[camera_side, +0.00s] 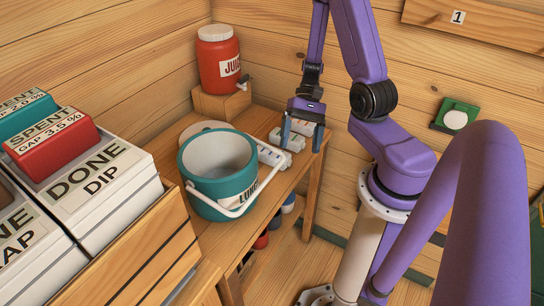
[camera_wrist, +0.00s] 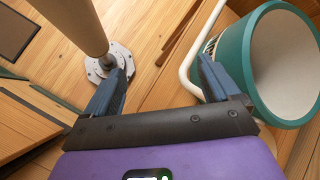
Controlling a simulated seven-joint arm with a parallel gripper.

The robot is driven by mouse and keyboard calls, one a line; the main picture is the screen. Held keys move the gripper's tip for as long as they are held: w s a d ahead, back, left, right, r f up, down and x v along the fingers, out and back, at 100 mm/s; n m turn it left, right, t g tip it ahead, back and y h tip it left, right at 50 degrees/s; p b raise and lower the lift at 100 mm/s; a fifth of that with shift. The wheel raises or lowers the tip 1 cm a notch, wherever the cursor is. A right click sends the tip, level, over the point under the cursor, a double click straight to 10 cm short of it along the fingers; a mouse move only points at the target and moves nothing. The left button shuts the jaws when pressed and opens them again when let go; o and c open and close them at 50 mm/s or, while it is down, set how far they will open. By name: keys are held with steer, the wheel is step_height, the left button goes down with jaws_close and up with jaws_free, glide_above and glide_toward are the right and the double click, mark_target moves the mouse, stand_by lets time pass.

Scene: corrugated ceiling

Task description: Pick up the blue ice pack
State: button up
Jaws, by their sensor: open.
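My gripper (camera_side: 301,146) is open and points down over the far right end of the wooden bench, to the right of the teal lunch bucket (camera_side: 205,195). In the wrist view my gripper (camera_wrist: 163,66) shows two spread blue-grey fingers with nothing between them but wooden floor. The bucket (camera_wrist: 262,80) stands just right of the right finger there. I cannot clearly pick out a blue ice pack in either view. Small white pieces with some blue (camera_side: 270,156) lie on the bench beside the bucket, partly hidden by it. The bucket's bottom is out of sight.
A red juice jug (camera_side: 218,62) stands on a wooden block (camera_side: 220,103) at the back. Small red, blue and white items (camera_side: 275,220) sit below the bench top. White labelled boxes (camera_side: 105,180) fill the left.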

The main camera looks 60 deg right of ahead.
steer(key=d+f+m+t+y, duration=0.2)
steer(key=d+f+m+t, duration=0.3)
steer(key=m, duration=0.3)
steer(key=m+t+h, duration=1)
steer(key=m+t, duration=0.1)
steer(key=m, duration=0.8)
glide_toward(272, 156)
steer(key=shift+d+x, duration=0.3)
steer(key=shift+x, duration=1.45)
steer(key=shift+d+x, duration=0.3)
steer(key=shift+x, duration=1.45)
steer(key=shift+d+x, duration=0.3)
steer(key=shift+x, duration=1.45)
steer(key=shift+s, duration=0.1)
steer(key=c, duration=1.2)
